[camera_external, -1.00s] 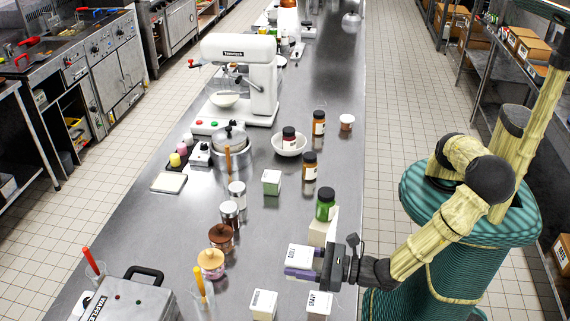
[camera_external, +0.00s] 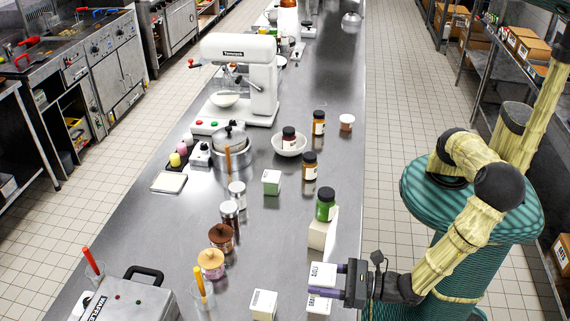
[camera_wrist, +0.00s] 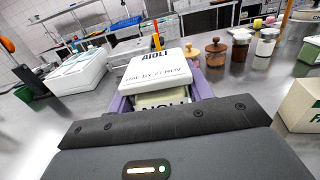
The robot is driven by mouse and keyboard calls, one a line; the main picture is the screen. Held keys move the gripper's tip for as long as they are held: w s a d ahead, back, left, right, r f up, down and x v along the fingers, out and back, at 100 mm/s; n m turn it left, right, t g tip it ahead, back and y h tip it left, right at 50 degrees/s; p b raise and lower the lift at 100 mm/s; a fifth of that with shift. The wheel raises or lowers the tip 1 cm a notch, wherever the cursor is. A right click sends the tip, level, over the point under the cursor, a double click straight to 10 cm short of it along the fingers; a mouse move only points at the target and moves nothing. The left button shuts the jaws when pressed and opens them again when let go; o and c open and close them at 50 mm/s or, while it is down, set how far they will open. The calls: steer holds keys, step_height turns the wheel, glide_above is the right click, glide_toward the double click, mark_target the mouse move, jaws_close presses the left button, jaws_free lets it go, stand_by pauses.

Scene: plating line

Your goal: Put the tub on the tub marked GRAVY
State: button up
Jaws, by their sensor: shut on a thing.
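The held tub is white, with a lid reading AIOLI, and shows in the external view (camera_external: 322,272) and in the wrist view (camera_wrist: 155,67). My gripper (camera_external: 343,281) is shut on it, with purple fingers on its two sides. The tub looks about level. The tub marked GRAVY (camera_external: 318,306) stands on the counter at the bottom of the external view. The held tub and fingers are over it and hide part of its top and label. I cannot tell whether the two tubs touch. In the wrist view the GRAVY tub is not clearly seen.
Another white tub (camera_external: 263,305) stands just left of the GRAVY tub. A pale carton (camera_external: 321,234) and a green jar (camera_external: 325,206) stand behind my gripper. Lidded jars (camera_external: 211,264), a cup with a yellow stick (camera_external: 202,294) and a metal press (camera_external: 125,302) are further left.

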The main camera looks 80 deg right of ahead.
steer(key=shift+f, duration=0.4)
steer(key=shift+f+p, duration=0.55)
steer(key=shift+f, duration=1.55)
steer(key=shift+f, duration=0.15)
steer(key=o, duration=1.1)
steer(key=s+b, duration=0.4)
steer(key=s, duration=0.8)
